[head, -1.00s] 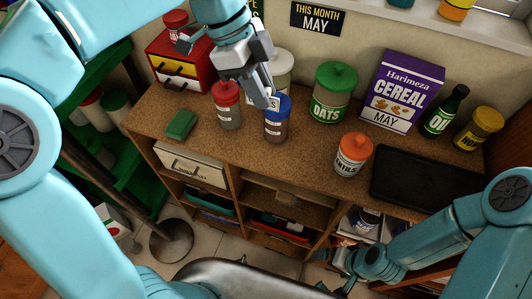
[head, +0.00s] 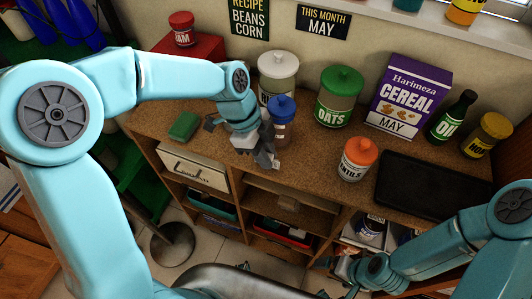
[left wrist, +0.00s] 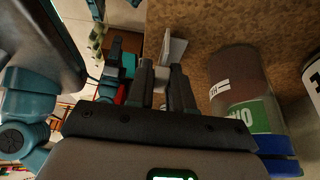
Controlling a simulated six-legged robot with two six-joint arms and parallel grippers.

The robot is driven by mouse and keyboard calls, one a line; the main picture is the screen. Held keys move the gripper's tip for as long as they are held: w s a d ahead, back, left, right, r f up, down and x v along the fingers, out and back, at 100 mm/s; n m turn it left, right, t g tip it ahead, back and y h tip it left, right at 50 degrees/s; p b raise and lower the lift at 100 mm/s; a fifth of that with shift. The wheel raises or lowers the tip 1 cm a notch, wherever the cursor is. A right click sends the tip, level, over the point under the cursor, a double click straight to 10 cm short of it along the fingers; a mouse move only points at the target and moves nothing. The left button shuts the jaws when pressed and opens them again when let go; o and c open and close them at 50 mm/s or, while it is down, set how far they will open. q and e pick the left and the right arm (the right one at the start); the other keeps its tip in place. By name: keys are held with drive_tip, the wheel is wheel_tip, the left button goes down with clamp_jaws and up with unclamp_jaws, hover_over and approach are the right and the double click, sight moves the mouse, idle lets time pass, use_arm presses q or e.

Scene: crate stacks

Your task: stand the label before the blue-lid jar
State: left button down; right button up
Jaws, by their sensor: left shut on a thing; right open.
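The blue-lid jar (head: 283,132) stands on the brown counter, partly hidden by my left gripper in the head view. In the left wrist view the jar (left wrist: 236,82) is right of the fingers, its blue lid toward the bottom. My left gripper (head: 268,158) is shut on the small white label (head: 276,164), low over the counter at the jar's front. The label (left wrist: 174,48) shows as a pale folded card at the fingertips in the left wrist view. I cannot tell whether it touches the counter. My right gripper (head: 338,274) is open, low before the shelves.
An orange-lid jar (head: 356,160) and a black tray (head: 425,185) are to the right. A green-lid oats jar (head: 337,100) and a white-lid jar (head: 277,75) stand behind. A green sponge (head: 184,126) lies left. Counter between the blue-lid and orange-lid jars is clear.

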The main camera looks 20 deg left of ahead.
use_arm(q)
drive_tip(key=shift+f, duration=0.25)
drive_tip(key=c, duration=1)
unclamp_jaws()
drive_tip(key=shift+r, duration=0.3)
drive_tip(key=v, duration=1.1)
drive_tip(key=shift+a+r, duration=0.15)
drive_tip(key=shift+r, duration=0.15)
